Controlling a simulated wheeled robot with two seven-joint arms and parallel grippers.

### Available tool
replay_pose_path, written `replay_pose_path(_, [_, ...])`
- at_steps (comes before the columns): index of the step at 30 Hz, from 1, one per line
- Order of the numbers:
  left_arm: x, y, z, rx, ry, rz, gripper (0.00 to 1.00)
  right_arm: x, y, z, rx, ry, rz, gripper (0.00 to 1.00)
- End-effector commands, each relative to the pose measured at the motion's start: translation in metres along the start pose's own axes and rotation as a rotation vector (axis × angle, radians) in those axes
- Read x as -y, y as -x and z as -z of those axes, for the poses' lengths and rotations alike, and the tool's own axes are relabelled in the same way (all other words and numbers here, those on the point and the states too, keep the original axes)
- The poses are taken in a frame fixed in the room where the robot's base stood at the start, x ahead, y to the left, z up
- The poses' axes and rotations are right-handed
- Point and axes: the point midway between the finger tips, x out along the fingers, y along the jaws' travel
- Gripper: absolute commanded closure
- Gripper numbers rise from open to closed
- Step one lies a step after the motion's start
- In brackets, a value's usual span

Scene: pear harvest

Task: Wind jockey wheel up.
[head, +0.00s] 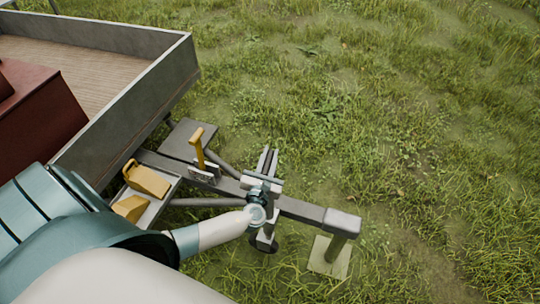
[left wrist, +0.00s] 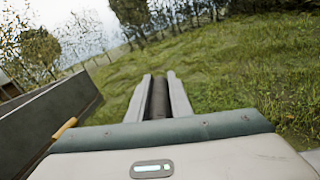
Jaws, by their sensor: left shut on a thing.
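The jockey wheel (head: 264,246) stands beside the trailer's grey drawbar (head: 300,209); its dark tyre shows low in the grass, partly hidden under my wrist. Whether the tyre touches the ground I cannot tell. My left gripper (head: 268,160) is over the drawbar at the jockey wheel, its fingers pointing away from me. In the left wrist view the two pale fingers (left wrist: 160,92) are closed on a dark, round crank handle (left wrist: 159,100) lying lengthwise between them. The rest of the crank is hidden behind my gripper. My right gripper is out of view.
The grey-walled trailer bed (head: 135,105) holds a red box (head: 45,115). A yellow lever (head: 197,148) rises from the drawbar, and yellow chocks (head: 147,180) lie in a tray nearby. The coupling (head: 342,222) is over a post on a base plate (head: 329,258). Open grass lies right.

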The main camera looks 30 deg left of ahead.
Motion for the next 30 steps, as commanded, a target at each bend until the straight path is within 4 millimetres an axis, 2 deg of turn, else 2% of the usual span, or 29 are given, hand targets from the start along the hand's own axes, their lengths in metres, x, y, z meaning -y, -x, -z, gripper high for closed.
replay_pose_path(8, [-0.002,0.001,0.0,-0.026,0.005,-0.123,1.0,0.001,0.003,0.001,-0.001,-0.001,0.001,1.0])
replay_pose_path(16, [-0.007,0.002,0.003,-0.07,0.005,-0.335,1.0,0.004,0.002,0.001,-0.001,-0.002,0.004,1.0])
replay_pose_path(30, [-0.018,0.008,0.006,-0.155,0.004,-0.773,1.0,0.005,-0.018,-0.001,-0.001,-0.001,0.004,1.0])
